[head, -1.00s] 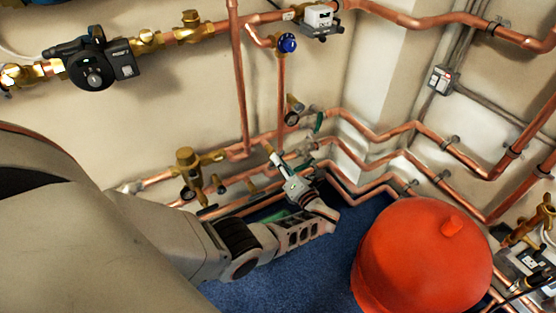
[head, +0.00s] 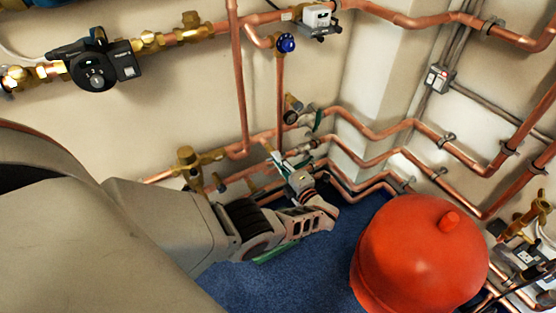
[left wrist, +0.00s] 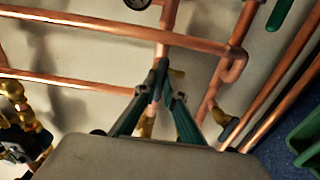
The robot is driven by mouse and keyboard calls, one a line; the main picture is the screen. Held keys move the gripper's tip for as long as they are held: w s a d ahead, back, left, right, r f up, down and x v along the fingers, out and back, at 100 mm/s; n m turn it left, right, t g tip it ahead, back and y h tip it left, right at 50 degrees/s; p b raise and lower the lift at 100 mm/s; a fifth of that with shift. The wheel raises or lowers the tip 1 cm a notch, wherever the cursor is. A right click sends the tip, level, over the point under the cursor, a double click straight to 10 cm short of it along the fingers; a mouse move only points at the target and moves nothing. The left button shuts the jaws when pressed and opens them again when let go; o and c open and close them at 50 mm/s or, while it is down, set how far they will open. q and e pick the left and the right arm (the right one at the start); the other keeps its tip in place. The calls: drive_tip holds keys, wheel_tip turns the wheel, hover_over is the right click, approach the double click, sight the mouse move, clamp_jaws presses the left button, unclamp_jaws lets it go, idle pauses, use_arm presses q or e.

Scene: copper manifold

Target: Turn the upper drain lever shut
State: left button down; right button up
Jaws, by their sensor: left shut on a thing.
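My left gripper (head: 272,154) reaches in from the left to the low copper pipes by the wall corner. In the left wrist view its two dark fingers (left wrist: 165,88) come together on a slim dark handle, which I take to be the upper drain lever (left wrist: 160,72). The lever lies close to a vertical copper pipe, and the fingers hide much of it. Its exact angle is hard to tell. A brass valve body (left wrist: 146,126) shows partly between the fingers. My right gripper is in neither view.
Another dark-handled lever (left wrist: 229,129) sits right of the fingers. A green lever (head: 317,120) is on the pipe above. A red vessel (head: 420,255) stands at the right on the blue floor (head: 285,280). A black pump (head: 92,68) hangs upper left.

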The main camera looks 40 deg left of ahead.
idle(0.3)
use_arm(q)
drive_tip(key=c, duration=2.1)
unclamp_jaws()
drive_tip(key=shift+c, duration=0.2)
drive_tip(key=shift+d, duration=0.1)
drive_tip(key=v, duration=1.2)
drive_tip(key=shift+s+f, duration=0.1)
